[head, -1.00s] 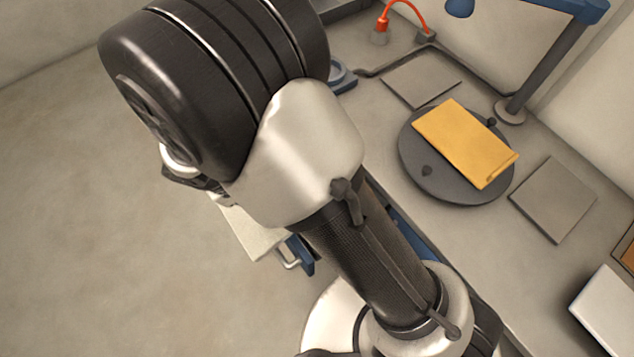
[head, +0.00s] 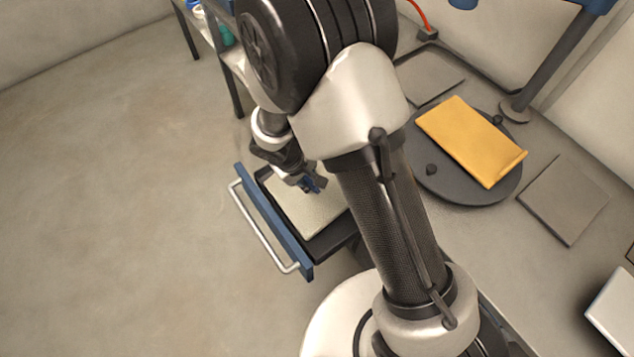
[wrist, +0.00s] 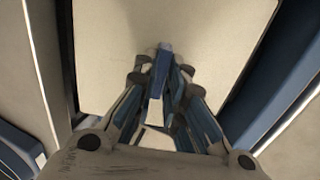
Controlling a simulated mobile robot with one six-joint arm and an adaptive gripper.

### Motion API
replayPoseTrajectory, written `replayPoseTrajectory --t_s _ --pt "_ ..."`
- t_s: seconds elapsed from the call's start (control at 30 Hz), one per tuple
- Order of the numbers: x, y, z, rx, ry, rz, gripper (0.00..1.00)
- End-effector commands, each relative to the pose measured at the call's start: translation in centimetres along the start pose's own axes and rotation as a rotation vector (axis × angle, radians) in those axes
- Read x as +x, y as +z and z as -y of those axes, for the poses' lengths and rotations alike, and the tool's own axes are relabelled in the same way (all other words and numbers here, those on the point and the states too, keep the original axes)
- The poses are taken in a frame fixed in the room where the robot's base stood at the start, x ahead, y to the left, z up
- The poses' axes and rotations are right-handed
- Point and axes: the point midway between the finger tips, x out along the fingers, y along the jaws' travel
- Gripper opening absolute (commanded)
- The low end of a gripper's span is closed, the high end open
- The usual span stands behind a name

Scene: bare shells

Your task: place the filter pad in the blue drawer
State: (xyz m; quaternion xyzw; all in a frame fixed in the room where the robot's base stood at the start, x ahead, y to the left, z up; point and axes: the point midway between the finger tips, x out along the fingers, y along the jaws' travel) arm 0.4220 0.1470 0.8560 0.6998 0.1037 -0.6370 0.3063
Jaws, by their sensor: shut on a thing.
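The filter pad (head: 312,213) is a flat cream square. In the head view it lies within the outline of the open blue drawer (head: 272,222), which has a dark tray and a silver bar handle. My gripper (head: 313,186) is over the pad's far part. In the wrist view the pad (wrist: 115,50) fills the upper middle, and my gripper (wrist: 162,72) is shut on a small blue tab at the pad. The drawer's blue wall (wrist: 283,85) runs along the right. I cannot tell whether the pad touches the drawer floor.
A yellow folder-like block (head: 470,140) lies on a dark round turntable (head: 440,190) on the bench. A grey square plate (head: 563,200) and a white box (head: 612,308) are at the right. Open floor (head: 110,240) lies left of the drawer.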

Motion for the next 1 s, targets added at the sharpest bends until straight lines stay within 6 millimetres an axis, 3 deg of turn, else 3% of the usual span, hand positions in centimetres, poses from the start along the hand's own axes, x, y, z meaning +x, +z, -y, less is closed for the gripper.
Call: replayPoseTrajectory --t_s 0.13,0.3,0.8,1.0 --pt "3.0 0.2 0.1 0.0 0.0 0.005 0.0" --pt "2.0 0.0 -1.0 0.009 -0.106 0.001 0.0" --pt "2.6 0.0 -2.0 0.007 -0.301 -0.001 0.0" --pt "4.1 0.0 -1.4 0.0 -0.301 0.0 0.0"
